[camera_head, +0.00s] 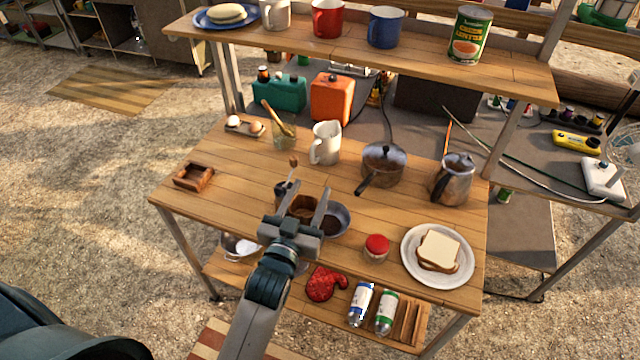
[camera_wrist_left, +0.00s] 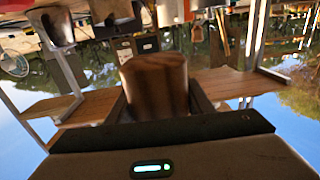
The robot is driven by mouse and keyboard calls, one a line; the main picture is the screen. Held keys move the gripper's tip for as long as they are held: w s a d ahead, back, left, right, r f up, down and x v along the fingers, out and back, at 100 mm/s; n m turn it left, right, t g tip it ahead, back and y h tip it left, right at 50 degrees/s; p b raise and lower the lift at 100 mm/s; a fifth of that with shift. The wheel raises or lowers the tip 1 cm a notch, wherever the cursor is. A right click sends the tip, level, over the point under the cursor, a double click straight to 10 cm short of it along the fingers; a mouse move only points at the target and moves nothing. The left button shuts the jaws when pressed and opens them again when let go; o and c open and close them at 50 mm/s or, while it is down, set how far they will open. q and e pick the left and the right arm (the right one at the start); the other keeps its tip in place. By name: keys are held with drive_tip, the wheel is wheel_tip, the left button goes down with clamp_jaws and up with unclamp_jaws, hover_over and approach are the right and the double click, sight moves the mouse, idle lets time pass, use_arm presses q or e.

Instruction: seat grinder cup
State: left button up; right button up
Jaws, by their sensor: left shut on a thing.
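My left gripper (camera_head: 302,203) is shut on a brown wooden cup (camera_head: 301,208), a little above or at the table; the exact gap cannot be told. The cup fills the middle of the left wrist view (camera_wrist_left: 155,85), between the two fingers. Behind it in the head view stands a dark grinder (camera_head: 284,188) with a crank and wooden knob (camera_head: 293,160); its lower part is partly hidden by the gripper and cup. A shallow square wooden holder (camera_head: 206,183) sits at the table's left. My right gripper is not in view.
A dark metal bowl (camera_head: 341,222) stands just right of the held cup. A red-lidded jar (camera_head: 376,247), a plate (camera_head: 410,272) with bread, a saucepan (camera_head: 384,160), a metal pot (camera_head: 455,180) and a white jug (camera_head: 326,140) share the table. Bare wood lies left of the grinder.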

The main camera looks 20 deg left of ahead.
use_arm(q)
drive_tip(key=s+r+b, duration=0.2)
drive_tip(key=s+b, duration=0.2)
drive_tip(key=s, duration=0.7)
drive_tip(key=shift+s+d+r, duration=0.15)
drive_tip(key=shift+r, duration=0.1)
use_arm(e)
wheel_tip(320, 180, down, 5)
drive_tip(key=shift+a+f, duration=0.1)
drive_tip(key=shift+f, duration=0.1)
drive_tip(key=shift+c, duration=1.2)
